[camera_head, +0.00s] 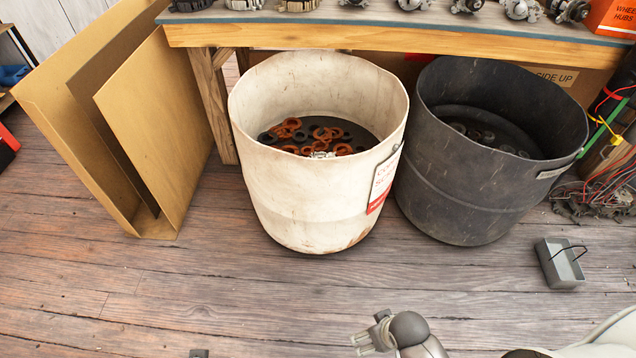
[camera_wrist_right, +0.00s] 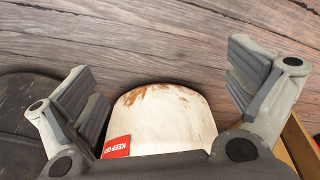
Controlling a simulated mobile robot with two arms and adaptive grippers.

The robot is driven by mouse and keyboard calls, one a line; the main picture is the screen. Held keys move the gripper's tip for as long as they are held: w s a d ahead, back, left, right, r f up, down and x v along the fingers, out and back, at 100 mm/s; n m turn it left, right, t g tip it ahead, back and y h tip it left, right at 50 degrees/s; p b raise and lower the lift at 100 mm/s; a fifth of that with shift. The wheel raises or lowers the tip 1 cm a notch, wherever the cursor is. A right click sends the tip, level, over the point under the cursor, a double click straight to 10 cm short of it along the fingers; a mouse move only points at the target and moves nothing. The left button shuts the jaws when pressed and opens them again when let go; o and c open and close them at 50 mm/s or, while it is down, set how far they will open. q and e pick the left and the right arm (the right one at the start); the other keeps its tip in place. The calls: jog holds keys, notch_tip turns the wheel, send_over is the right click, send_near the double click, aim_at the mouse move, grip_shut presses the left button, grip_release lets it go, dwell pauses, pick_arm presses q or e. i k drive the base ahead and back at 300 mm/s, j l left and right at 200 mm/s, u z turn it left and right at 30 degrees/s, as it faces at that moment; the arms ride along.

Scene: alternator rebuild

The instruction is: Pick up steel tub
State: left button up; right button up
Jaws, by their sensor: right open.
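A small grey tub (camera_head: 560,264) with a thin dark wire handle stands on the wood floor at the right in the head view, and I take it to be the steel tub. My right gripper (camera_head: 372,338) is at the bottom of the head view, well to the left of the tub and apart from it. In the right wrist view my right gripper (camera_wrist_right: 165,95) is open with its fingers wide apart and nothing between them. The tub is not in that view. A small grey piece at the bottom edge of the head view may be the tip of my left gripper (camera_head: 198,353).
A white bin (camera_head: 305,205) with orange and dark rings and a black bin (camera_head: 455,205) stand before a workbench (camera_head: 400,38). Wires and scrap (camera_head: 600,195) lie behind the tub. The front floor is clear.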

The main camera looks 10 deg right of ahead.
aim_at(562, 268)
jog(key=z, duration=2.3)
